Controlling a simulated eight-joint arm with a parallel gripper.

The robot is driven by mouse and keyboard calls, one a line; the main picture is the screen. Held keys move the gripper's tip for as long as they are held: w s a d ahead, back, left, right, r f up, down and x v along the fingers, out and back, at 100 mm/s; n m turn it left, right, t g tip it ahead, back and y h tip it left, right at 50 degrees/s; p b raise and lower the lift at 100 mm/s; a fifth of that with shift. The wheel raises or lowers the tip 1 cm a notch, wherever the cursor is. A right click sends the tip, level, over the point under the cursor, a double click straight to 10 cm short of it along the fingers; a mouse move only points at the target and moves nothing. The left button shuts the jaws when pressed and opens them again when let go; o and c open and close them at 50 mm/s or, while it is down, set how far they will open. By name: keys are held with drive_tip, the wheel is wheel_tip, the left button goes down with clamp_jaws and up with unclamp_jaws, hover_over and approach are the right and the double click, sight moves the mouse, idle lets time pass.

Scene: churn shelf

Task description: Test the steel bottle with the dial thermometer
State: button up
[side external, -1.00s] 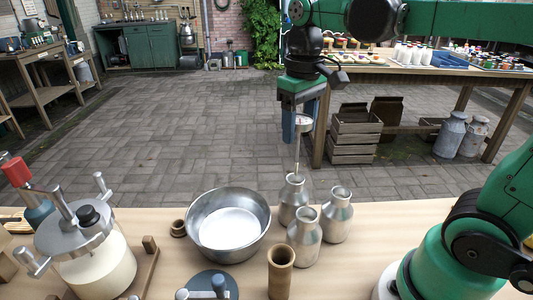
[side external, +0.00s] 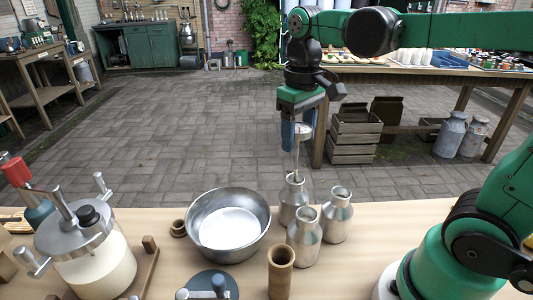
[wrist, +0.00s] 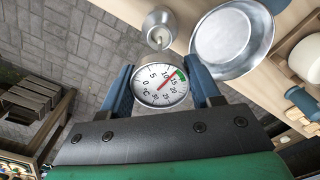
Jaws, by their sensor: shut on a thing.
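My gripper (side external: 304,122) is shut on the dial thermometer (side external: 303,131), holding it upright above the rear steel bottle (side external: 293,203). The thermometer's thin stem points down and its lower end meets that bottle's mouth; how far it reaches inside cannot be told. In the wrist view the white dial (wrist: 157,86) sits between my fingers, its red needle near the green band between 10 and 15. One steel bottle (wrist: 158,22) shows beyond the dial. Two other steel bottles stand close by, one in front (side external: 304,240) and one to the right (side external: 337,217).
A wide steel bowl (side external: 228,228) stands left of the bottles. A wooden cup (side external: 281,272) is in front of them. A churn (side external: 92,255) with crank handles stands at the left. Bare tabletop (side external: 385,222) lies to the right of the bottles.

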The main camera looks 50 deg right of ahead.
sight(295, 182)
drive_tip(key=shift+f, duration=4.55)
drive_tip(key=o, duration=1.1)
drive_tip(key=c, duration=0.4)
drive_tip(key=shift+r, duration=0.15)
drive_tip(key=shift+r, duration=2.4)
drive_tip(key=o, duration=0.5)
